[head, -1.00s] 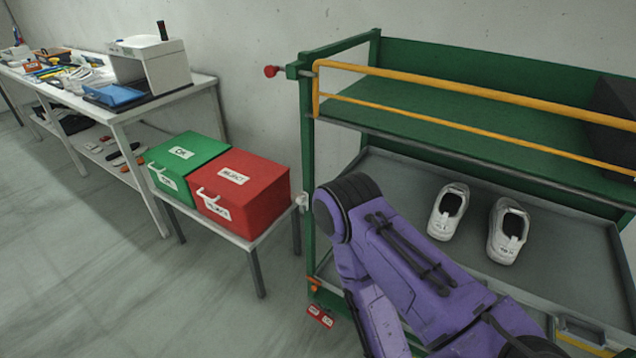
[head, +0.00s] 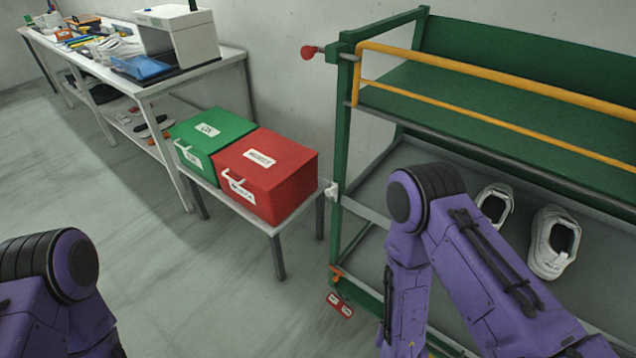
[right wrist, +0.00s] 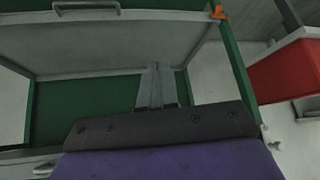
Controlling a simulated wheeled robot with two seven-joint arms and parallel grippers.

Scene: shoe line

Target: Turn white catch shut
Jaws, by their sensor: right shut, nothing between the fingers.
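The white catch (head: 332,191) is a small white piece on the green left post of the rack, level with the shoe tray's edge. Which way it is turned is too small to tell. In the right wrist view, which looks upside down, a small white piece (right wrist: 265,131) on the post looks like the same catch. My right gripper (right wrist: 157,68) is shut and empty in front of the rack, apart from the catch. In the head view it is hidden or out of frame below my right arm. My left arm enters at lower left, its gripper out of view.
A pair of white shoes (head: 553,244) stands on the rack's grey tray, partly behind my right arm. A red box (head: 290,165) and green box (head: 207,125) stand left.

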